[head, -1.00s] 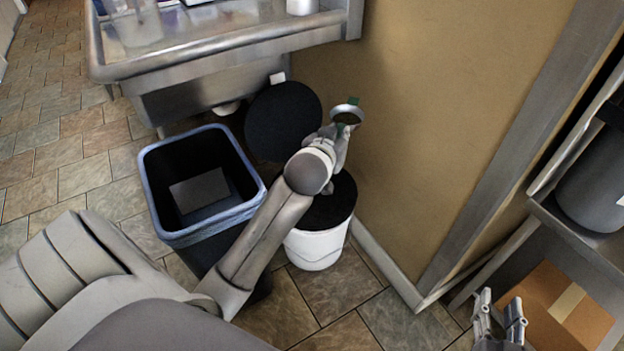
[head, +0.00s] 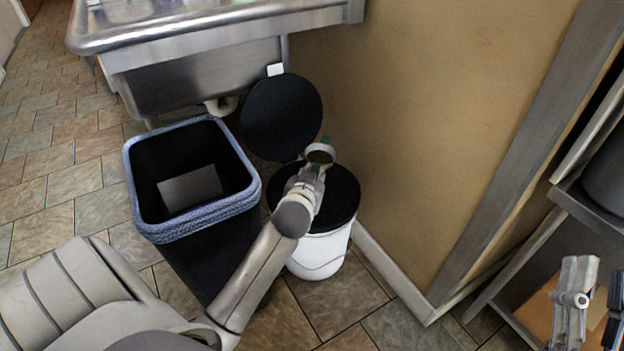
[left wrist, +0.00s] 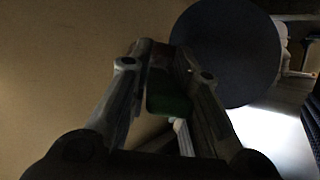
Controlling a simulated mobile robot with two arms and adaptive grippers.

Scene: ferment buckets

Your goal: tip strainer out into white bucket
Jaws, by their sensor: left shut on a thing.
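The strainer (head: 320,152) shows in the head view as a small pale ring with green beside it. My left gripper (head: 313,170) is shut on it and holds it above the white bucket (head: 318,258), toward the back of its top. In the left wrist view a green part (left wrist: 168,104) of the strainer sits between the fingers; the ring cannot be made out there. The bucket stands upright on the floor; its round top looks black, and what is inside cannot be told. My right gripper (head: 593,290) is open and empty at the lower right, far from the bucket.
A black bin (head: 150,205) with a blue rim stands left of the bucket. A black disc (head: 281,117) stands upright behind the bucket. A steel sink (head: 205,75) is at the back, a tan wall (head: 420,110) to the right. A cardboard box (head: 540,310) lies under a shelf.

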